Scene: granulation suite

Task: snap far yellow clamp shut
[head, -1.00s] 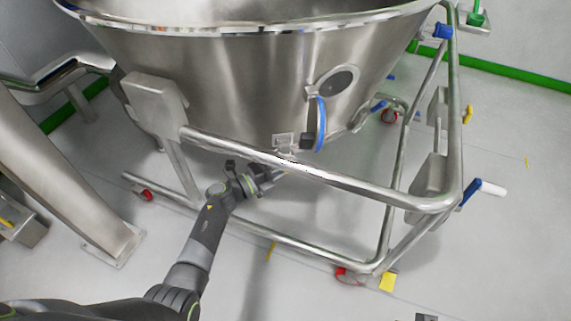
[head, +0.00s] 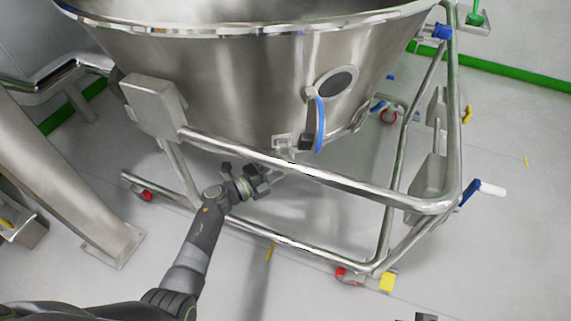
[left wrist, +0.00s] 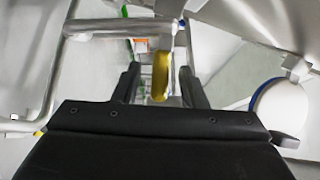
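A yellow clamp (left wrist: 161,75) hangs upright from a pale metal block in the left wrist view, between my two dark fingers. My left gripper (left wrist: 160,90) is open, with a gap on each side of the clamp. In the head view my left gripper (head: 272,180) is under the vessel's rim, behind the front frame rail. The clamp at the gripper is hidden there. Only small dark tips, perhaps of my right gripper (head: 426,317), show at the bottom edge; their opening cannot be told.
A large steel vessel (head: 220,85) stands in a tubular frame (head: 330,178) whose rail crosses close to my left gripper. A blue-edged round port (head: 338,84), a blue lever (head: 480,190) and a yellow lever (head: 467,115) are on the right. The right floor is mostly clear.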

